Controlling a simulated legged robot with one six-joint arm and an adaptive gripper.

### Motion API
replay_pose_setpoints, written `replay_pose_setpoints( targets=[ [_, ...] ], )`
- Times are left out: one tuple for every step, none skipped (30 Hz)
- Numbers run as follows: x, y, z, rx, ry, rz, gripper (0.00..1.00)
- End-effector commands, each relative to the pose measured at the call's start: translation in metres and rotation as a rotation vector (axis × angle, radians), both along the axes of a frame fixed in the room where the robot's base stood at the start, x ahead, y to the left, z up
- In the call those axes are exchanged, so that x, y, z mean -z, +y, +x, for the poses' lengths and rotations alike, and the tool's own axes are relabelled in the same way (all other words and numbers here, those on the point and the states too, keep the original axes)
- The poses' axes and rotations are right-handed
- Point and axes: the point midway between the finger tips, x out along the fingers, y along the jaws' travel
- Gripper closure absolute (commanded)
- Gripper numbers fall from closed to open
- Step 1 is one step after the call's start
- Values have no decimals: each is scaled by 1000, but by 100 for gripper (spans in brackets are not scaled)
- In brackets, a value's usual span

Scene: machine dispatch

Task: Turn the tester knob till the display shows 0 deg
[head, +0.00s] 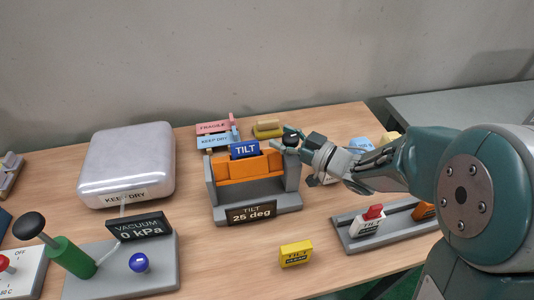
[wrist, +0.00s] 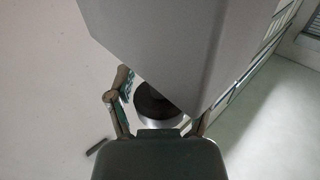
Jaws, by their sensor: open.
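The tilt tester (head: 257,208) is a grey stand with an orange cradle (head: 250,167) and a blue TILT block (head: 244,150) in it. Its display (head: 251,213) reads "TILT 25 deg". A dark round knob (head: 291,138) shows at the tester's upper right side; it also shows in the wrist view (wrist: 157,103), partly hidden by a grey wall. My gripper (head: 286,143) is at the knob, coming from the right. In the wrist view my gripper (wrist: 160,100) is open, with one finger left of the knob and the other mostly hidden. I cannot tell whether the fingers touch it.
A vacuum tester (head: 120,270) with a tall lever and a white KEEP DRY case (head: 127,165) stand to the left. A grey rail (head: 390,232) with red and orange blocks lies at right. A yellow TILT block (head: 296,254) lies in front. FRAGILE and KEEP DRY pieces lie behind.

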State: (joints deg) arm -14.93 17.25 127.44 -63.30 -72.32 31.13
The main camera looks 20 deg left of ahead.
Motion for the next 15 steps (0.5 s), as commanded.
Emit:
replay_pose_setpoints(
  targets=[
    [1, -1, 1, -33, -1, -1, 32],
    [0, -8, -1, -24, 0, 0, 32],
    [0, -15, -4, -23, -1, 0, 32],
    [-1, -21, -5, -22, -1, 0, 32],
    [0, -26, -7, -21, 0, 0, 32],
    [0, -32, -8, -21, 0, 0, 32],
    [0, -37, -9, -21, -1, 1, 32],
    [-1, -42, -11, -20, -1, 1, 32],
    [0, -49, -13, -20, -1, 0, 32],
    [0, -54, -14, -20, -1, 1, 32],
    [-1, -59, -15, -19, -1, 1, 32],
    [0, -65, -17, -20, -1, 0, 32],
    [0, -69, -18, -19, 0, 0, 32],
    [0, -73, -19, -20, 0, 1, 32],
    [0, -79, -21, -20, 0, 0, 32]
  ],
)
